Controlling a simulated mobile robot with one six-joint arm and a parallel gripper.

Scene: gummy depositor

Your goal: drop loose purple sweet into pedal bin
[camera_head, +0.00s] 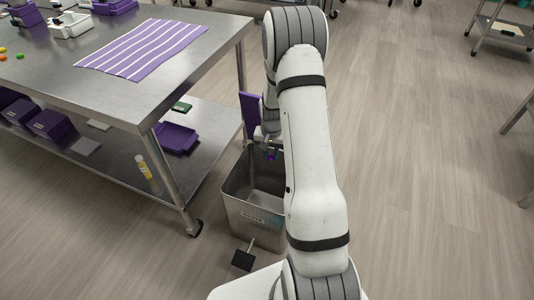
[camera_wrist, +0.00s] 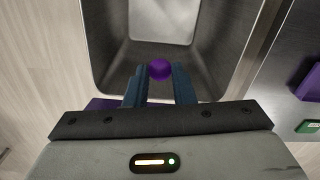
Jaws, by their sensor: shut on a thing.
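The purple sweet (camera_wrist: 160,70) is a small round ball between the fingertips in the wrist view. My gripper (camera_wrist: 160,82) is shut on it, with the blue-grey fingers on either side. In the head view my gripper (camera_head: 271,153) is small and partly hidden by my arm, above the far part of the bin. The pedal bin (camera_head: 252,216) is a grey metal box, open at the top, with a dark pedal (camera_head: 243,260) at its front. In the wrist view the bin's inner wall (camera_wrist: 108,45) surrounds the fingertips and sweet. The sweet's height against the rim is unclear.
A steel table (camera_head: 125,100) with a purple striped mat (camera_head: 143,50) stands left of the bin. Its lower shelf (camera_head: 208,125) holds a purple tray (camera_head: 176,138), a yellow bottle (camera_head: 146,172) and purple boxes.

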